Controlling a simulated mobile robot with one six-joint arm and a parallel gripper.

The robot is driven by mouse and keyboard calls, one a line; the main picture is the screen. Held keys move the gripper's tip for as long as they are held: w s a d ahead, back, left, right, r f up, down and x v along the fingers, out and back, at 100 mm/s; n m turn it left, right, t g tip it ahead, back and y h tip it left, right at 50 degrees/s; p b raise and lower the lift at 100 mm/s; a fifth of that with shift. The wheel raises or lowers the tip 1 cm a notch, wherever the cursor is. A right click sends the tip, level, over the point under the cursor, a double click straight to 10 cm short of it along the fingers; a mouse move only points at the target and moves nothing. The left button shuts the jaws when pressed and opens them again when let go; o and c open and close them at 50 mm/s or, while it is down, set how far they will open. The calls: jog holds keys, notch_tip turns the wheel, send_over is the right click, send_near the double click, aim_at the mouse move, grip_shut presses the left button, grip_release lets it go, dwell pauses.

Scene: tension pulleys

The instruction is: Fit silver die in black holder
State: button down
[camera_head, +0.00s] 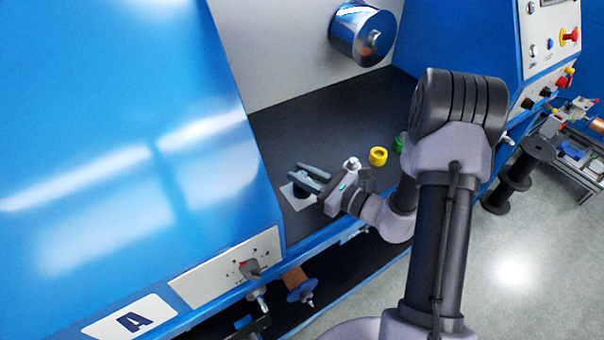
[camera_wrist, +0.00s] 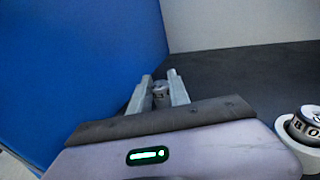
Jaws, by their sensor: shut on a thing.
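My gripper (camera_head: 311,177) reaches left over the dark worktop at the front of the machine. In the head view a dark round thing (camera_head: 302,192), perhaps the black holder, shows below the fingers on a light square plate (camera_head: 288,191). I cannot tell whether the die touches it.
A silver piece with dark letters (camera_wrist: 308,122) sits in a white ring at the right of the wrist view. A yellow ring (camera_head: 378,156) and a green piece (camera_head: 400,143) lie right of my gripper. A blue machine cover (camera_head: 130,120) stands close on the left.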

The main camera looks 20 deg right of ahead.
jog(key=shift+f+b, duration=0.8)
jog(key=shift+f, duration=0.2)
jog(key=c, duration=1.1)
grip_release()
jog(key=shift+c, duration=0.2)
jog(key=p+v, duration=0.4)
jog(key=v, duration=1.3)
jog(key=shift+s+d, duration=0.15)
jog(key=shift+s, duration=0.05)
